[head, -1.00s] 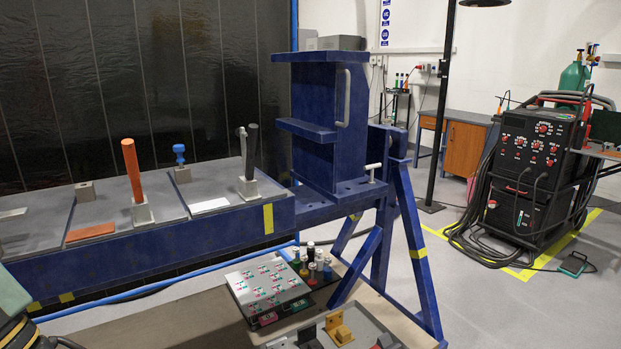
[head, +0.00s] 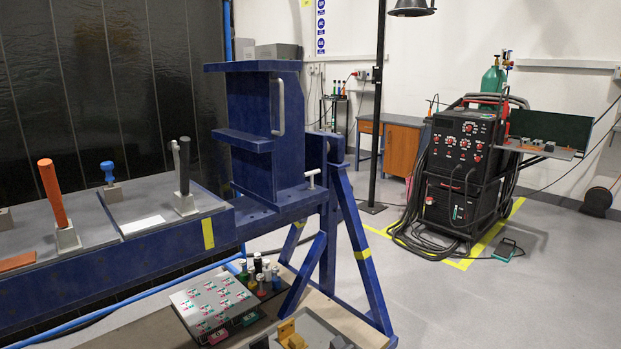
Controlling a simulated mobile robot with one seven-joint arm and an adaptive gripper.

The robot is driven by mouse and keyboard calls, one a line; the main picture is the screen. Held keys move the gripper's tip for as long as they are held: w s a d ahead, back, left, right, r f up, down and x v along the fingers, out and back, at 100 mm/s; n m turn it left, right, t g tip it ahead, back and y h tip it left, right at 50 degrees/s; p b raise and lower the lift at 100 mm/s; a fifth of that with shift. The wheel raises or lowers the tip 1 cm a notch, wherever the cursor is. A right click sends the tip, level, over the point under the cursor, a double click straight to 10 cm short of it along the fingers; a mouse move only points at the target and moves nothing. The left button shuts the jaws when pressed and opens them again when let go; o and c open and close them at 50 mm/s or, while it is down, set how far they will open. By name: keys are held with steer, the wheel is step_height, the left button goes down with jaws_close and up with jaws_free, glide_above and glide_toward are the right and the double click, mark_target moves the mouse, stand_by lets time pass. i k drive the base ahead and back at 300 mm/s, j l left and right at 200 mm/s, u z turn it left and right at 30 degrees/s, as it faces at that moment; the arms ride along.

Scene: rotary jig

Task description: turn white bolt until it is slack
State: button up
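A small white bolt with a T-shaped handle (head: 312,179) stands at the right end of the blue rotary jig (head: 262,130), just right of its upright box-like frame. The bolt looks upright, and its lower end meets the jig's base plate. From this view I cannot tell how tight it is. My gripper is not in view.
Orange (head: 53,194), blue (head: 109,172) and dark-handled (head: 182,165) tools stand on the blue bench at left. A low table with a labelled panel (head: 212,300) and small bottles is in front. A black welding machine (head: 462,170) stands at right, with open floor before it.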

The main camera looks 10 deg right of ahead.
mark_target(310, 173)
steer(key=i+l, duration=0.2)
steer(key=l, duration=0.2)
steer(key=i+l, duration=0.2)
steer(key=l, duration=0.25)
steer(key=i+l, duration=0.25)
steer(key=l, duration=0.15)
steer(key=i+j, duration=0.35)
steer(key=z, duration=0.05)
